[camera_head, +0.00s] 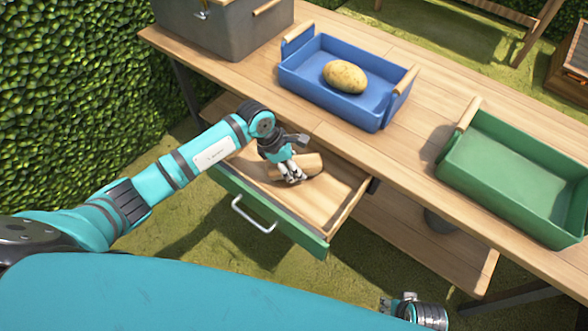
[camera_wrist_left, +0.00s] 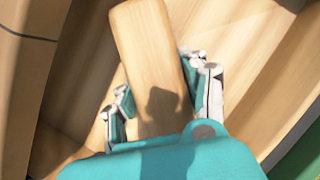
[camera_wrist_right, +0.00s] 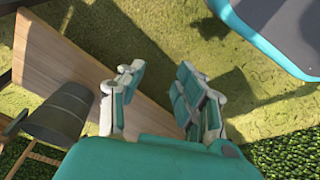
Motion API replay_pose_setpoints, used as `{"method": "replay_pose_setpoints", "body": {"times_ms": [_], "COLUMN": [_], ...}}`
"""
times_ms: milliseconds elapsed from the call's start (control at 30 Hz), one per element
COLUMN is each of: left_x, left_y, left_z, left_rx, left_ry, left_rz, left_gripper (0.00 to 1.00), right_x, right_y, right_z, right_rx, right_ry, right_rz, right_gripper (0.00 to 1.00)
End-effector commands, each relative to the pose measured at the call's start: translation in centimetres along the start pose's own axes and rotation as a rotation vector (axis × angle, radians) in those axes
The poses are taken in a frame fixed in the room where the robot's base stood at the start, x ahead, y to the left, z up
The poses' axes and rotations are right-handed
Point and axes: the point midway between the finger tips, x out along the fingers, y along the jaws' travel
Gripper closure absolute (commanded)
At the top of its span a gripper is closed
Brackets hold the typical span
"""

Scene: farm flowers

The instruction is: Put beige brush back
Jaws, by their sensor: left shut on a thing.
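The beige brush (camera_head: 311,163), seen as a plain light wooden block, is inside the open drawer (camera_head: 330,192) under the table top. In the left wrist view the brush (camera_wrist_left: 146,45) lies between the fingers, tilted slightly. My left gripper (camera_head: 291,178) is down in the drawer, shut on the brush. Its fingers hide part of the brush in the head view. I cannot tell whether the brush touches the drawer floor. My right gripper (camera_wrist_right: 158,72) is open and empty; in the head view it shows low at the bottom edge (camera_head: 386,304), away from the drawer.
The green drawer front has a metal handle (camera_head: 253,215). On the table top stand a blue tray (camera_head: 330,104) with a potato (camera_head: 345,77), a green tray (camera_head: 495,190) and a grey box (camera_head: 225,35). A lower shelf (camera_head: 420,240) extends under the table. A hedge borders the left.

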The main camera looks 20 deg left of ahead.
Motion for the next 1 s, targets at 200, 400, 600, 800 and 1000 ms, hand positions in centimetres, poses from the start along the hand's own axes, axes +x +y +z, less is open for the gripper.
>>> {"method": "replay_pose_setpoints", "body": {"times_ms": [200,400,600,800,1000], "left_x": [1.7,1.6,1.8,1.8,1.8], "left_y": [0.0,0.0,0.0,0.0,0.0], "left_z": [-0.7,-0.7,-0.8,-0.7,-0.7], "left_rx": [0.001,0.001,0.000,0.000,0.000], "left_ry": [-0.001,-0.001,0.000,0.000,0.000], "left_rz": [0.001,0.000,0.000,0.000,0.000], "left_gripper": [0.85,0.85,0.53,0.32,0.32], "right_x": [-1.0,-1.0,-1.5,-1.4,-1.4], "right_y": [0.1,0.1,0.1,0.0,0.0], "right_z": [-0.5,-0.5,-0.8,-0.8,-0.8], "right_rx": [0.001,0.001,0.001,0.001,0.001], "right_ry": [0.005,0.005,0.011,0.009,0.009], "right_rz": [0.001,0.001,0.001,0.001,0.001], "right_gripper": [0.66,0.66,0.66,0.66,0.66]}}
